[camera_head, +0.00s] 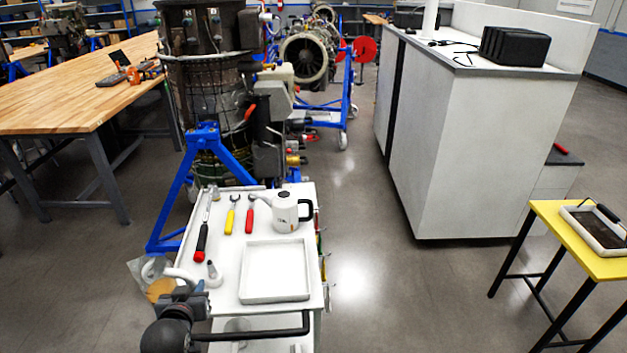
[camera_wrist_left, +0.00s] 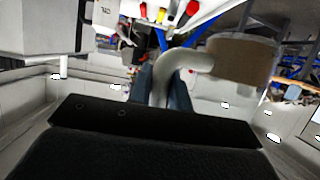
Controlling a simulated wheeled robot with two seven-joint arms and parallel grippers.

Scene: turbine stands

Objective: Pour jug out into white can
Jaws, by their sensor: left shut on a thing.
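The jug (camera_head: 160,290) is at the left edge of the cart, see-through with a brownish patch and a pale curved handle. It also shows as a brownish-grey body in the left wrist view (camera_wrist_left: 232,62). My left gripper (camera_head: 182,290) is shut on the jug's handle; its dark fingers show around the handle in the left wrist view (camera_wrist_left: 168,92). The white can (camera_head: 286,213) has a black handle and stands upright at the cart's back right, apart from the jug. It shows partly at the top of the left wrist view (camera_wrist_left: 105,12). My right gripper is not in view.
The white cart (camera_head: 225,283) carries a shallow white tray (camera_head: 275,298), a red-handled ratchet (camera_head: 201,242), yellow (camera_head: 231,215) and red (camera_head: 250,215) tools, and a small metal piece (camera_head: 212,272). A blue engine stand (camera_head: 205,140) rises behind. Floor is clear right of the cart.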

